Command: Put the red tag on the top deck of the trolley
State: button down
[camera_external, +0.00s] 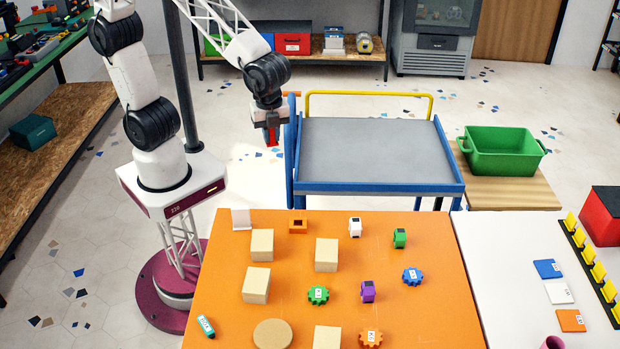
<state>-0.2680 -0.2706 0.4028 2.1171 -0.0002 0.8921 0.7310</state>
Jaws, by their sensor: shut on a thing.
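My gripper (271,134) points down to the left of the trolley, beyond the far left corner of the orange table. It is shut on the red tag (272,138), and only a small red part shows between the fingers. The trolley (375,188) has blue edges and a yellow handle at the back. Its grey top deck (375,148) is bare. The held tag is apart from the deck, just left of the blue upright panel (291,150) on the trolley's left side.
The orange table (225,285) in front holds beige blocks (326,254), gears (317,295) and small coloured parts (368,291). A green bin (500,152) stands right of the trolley. The blue panel rises between my gripper and the deck.

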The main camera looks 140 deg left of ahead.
jog(key=s+a+n, duration=0.2)
jog(key=a+n, duration=0.1)
jog(key=a, duration=1)
jog(key=n, duration=0.2)
send_over(319, 166)
notch_tip(319, 166, down, 4)
jog(key=shift+f, duration=0.65)
notch_tip(319, 166, down, 14)
jog(key=shift+f, duration=0.1)
jog(key=shift+f, duration=1.9)
jog(key=shift+f, duration=0.15)
